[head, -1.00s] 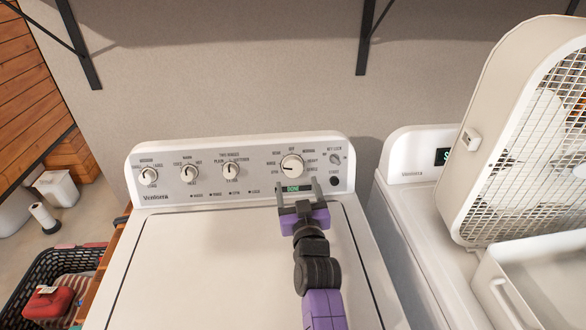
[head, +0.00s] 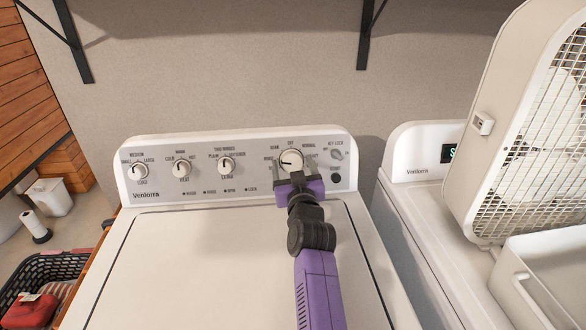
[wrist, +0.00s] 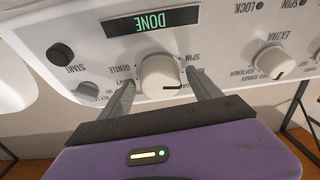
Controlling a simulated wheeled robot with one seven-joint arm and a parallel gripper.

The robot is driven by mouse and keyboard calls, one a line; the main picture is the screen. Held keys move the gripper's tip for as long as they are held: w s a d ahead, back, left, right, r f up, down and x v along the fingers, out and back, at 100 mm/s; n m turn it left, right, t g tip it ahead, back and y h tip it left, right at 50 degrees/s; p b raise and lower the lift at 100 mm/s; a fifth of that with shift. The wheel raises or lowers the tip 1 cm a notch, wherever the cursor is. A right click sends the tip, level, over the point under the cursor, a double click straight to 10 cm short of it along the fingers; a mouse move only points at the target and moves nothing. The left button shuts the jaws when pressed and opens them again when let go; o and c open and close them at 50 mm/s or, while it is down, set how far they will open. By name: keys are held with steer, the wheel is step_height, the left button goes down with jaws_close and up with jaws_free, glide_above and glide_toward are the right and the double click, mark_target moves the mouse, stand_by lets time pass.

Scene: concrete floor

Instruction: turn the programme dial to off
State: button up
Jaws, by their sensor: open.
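The programme dial (head: 291,160) is the large white knob at the right of the washer's control panel. My gripper (head: 292,174) is open in front of the dial, one finger on each side, and hides the dial's lower surround. It also shows in the wrist view (wrist: 160,88). I cannot tell whether the fingers touch the dial.
Three smaller knobs, including the extra rinse knob (head: 227,165), line the panel's left. The key lock knob (head: 337,154) and dark start button (head: 335,178) are close at the right. A box fan (head: 500,130) and white bin (head: 550,275) stand on the neighbouring machine.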

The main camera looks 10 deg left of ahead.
steer(key=c, duration=1.4)
steer(key=shift+a+m+p, duration=0.1)
steer(key=shift+m+p, duration=0.2)
steer(key=m+p, duration=0.1)
steer(key=m+h+p, duration=0.1)
steer(key=m, duration=0.1)
steer(key=shift+a+r+h, duration=0.1)
steer(key=shift+r+h, duration=0.1)
steer(key=shift+h, duration=0.1)
steer(key=m+h+p, duration=0.2)
steer(key=m+p, duration=0.1)
steer(key=m, duration=0.3)
steer(key=m+h+p, duration=0.1)
steer(key=m, duration=0.1)
steer(key=m+p, duration=0.2)
steer(key=m, duration=0.1)
steer(key=shift+r+g+h, duration=0.1)
steer(key=shift+g+h, duration=0.2)
steer(key=shift+h, duration=0.1)
steer(key=shift+m+g+h+p, duration=0.45)
steer(key=shift+m+p, duration=0.8)
steer(key=shift+m, duration=0.75)
steer(key=shift+f, duration=0.2)
